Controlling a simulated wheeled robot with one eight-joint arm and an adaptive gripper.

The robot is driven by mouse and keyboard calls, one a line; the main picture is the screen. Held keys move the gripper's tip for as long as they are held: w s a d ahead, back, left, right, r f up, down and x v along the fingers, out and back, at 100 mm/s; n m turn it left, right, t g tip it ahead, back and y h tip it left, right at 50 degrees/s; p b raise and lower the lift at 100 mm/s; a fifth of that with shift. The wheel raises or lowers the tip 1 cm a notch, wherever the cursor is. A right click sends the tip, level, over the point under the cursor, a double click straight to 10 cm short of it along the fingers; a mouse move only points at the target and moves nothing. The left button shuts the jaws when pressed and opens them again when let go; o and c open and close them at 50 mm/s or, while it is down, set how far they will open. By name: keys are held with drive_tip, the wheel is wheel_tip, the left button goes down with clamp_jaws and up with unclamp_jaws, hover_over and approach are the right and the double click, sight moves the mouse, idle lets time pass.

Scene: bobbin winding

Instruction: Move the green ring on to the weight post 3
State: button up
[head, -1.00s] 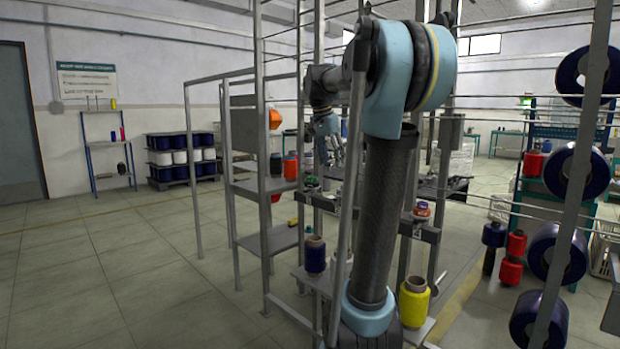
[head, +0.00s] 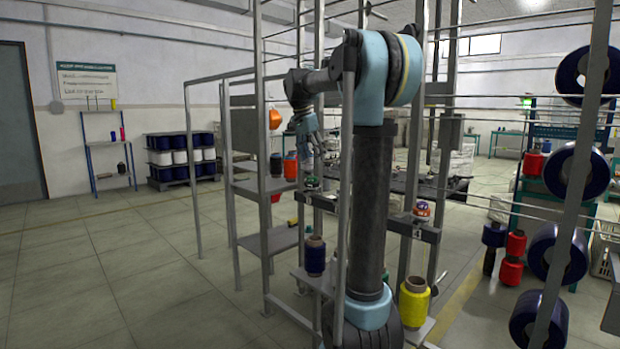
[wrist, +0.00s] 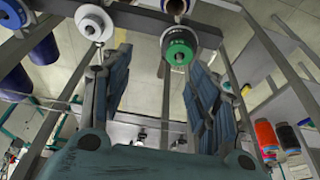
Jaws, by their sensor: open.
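In the head view the green ring (head: 312,182) sits small on a dark bracket of the frame. My gripper (wrist: 160,88) is open and empty, its two blue-grey fingers spread below and to either side of the ring, apart from it. In the head view my gripper (head: 314,150) hangs above the bracket. A second bracket (head: 420,230), marked 4, carries a red and purple ring stack (head: 422,210). I cannot make out which post is weight post 3.
Metal uprights (head: 347,200) stand close around my arm. A dark blue bobbin (head: 315,256) and a yellow bobbin (head: 414,300) stand on low ledges. Grey shelves (head: 265,240) are to the left. Large blue spools (head: 558,250) hang at the right. The left floor is clear.

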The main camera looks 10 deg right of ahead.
sight(311, 177)
drive_tip(key=shift+w+f, duration=0.7)
drive_tip(key=shift+f, duration=0.75)
drive_tip(key=shift+w+f, duration=0.75)
drive_tip(key=shift+f, duration=0.65)
drive_tip(key=shift+w+f, duration=0.7)
drive_tip(key=shift+f, duration=0.75)
drive_tip(key=shift+s, duration=0.1)
clamp_jaws()
drive_tip(key=shift+r, duration=0.15)
drive_tip(key=shift+r, duration=2)
